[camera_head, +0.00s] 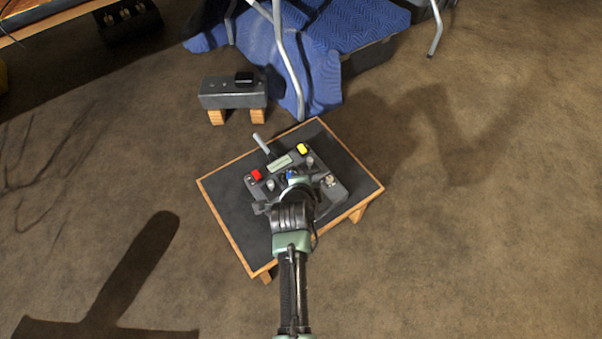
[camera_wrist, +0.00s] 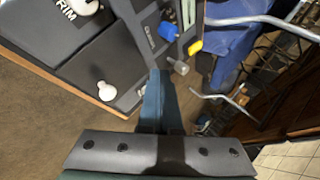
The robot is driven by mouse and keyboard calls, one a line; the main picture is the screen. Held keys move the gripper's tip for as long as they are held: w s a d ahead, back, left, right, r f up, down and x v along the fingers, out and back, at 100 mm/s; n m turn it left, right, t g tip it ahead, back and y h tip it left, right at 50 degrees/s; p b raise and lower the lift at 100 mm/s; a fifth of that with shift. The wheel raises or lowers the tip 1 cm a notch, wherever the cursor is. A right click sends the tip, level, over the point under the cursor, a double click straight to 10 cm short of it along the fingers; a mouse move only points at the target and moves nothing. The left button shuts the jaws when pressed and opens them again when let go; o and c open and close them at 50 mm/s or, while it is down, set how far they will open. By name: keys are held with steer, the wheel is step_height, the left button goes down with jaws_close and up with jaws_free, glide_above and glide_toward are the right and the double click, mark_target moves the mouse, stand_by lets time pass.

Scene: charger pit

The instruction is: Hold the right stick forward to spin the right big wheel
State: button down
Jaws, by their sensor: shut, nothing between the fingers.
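A dark control box (camera_head: 325,192) lies on a small wood-edged table. It carries a red button (camera_head: 256,175), a yellow button (camera_head: 303,148), a blue knob (camera_head: 290,174) and a small display. The right stick (camera_head: 310,161) stands near the yellow button; in the wrist view it shows as a grey knob (camera_wrist: 179,67). The left stick (camera_head: 270,185) is near the red button. My gripper (camera_head: 292,186) is over the box and hides part of it. In the wrist view its fingers (camera_wrist: 158,78) are shut and empty, close beside the right stick; contact is unclear. I cannot identify the right big wheel.
The table (camera_head: 228,220) has a bare dark top left of the box. Behind it stand a grey box (camera_head: 230,100) on wooden blocks, a blue quilted blanket (camera_head: 320,75) and metal legs (camera_head: 289,70). The brown floor (camera_head: 480,220) is clear to the right.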

steer(key=p+v, duration=0.5)
steer(key=v, duration=0.5)
steer(key=shift+s, duration=0.4)
steer(key=w+r+n+t+p, duration=0.1)
steer(key=w+r+n+t, duration=0.2)
steer(key=r, duration=1.1)
steer(key=w+r+n+t+p, duration=0.1)
steer(key=w+r+n+t, duration=0.2)
steer(key=r, duration=1)
steer(key=w+r+n+t+p, duration=0.15)
steer(key=w+r+t, duration=0.25)
steer(key=r, duration=1)
steer(key=s+r+n+t+p, duration=0.1)
steer(key=s+r+n+t, duration=0.2)
steer(key=s+r, duration=0.55)
steer(key=s+r+n+t+y, duration=0.1)
steer(key=s+r+n+t, duration=0.2)
steer(key=r, duration=1.1)
steer(key=s+r+n+t+p, duration=0.1)
steer(key=s+r+n+t, duration=0.4)
steer(key=r, duration=0.6)
step_height(320, 180, up, 37)
steer(key=m+g+p, duration=0.1)
steer(key=g+p, duration=0.1)
steer(key=p, duration=3.5)
steer(key=shift+d+f+m, duration=0.2)
steer(key=shift+d+m, duration=0.1)
steer(key=shift+m, duration=0.05)
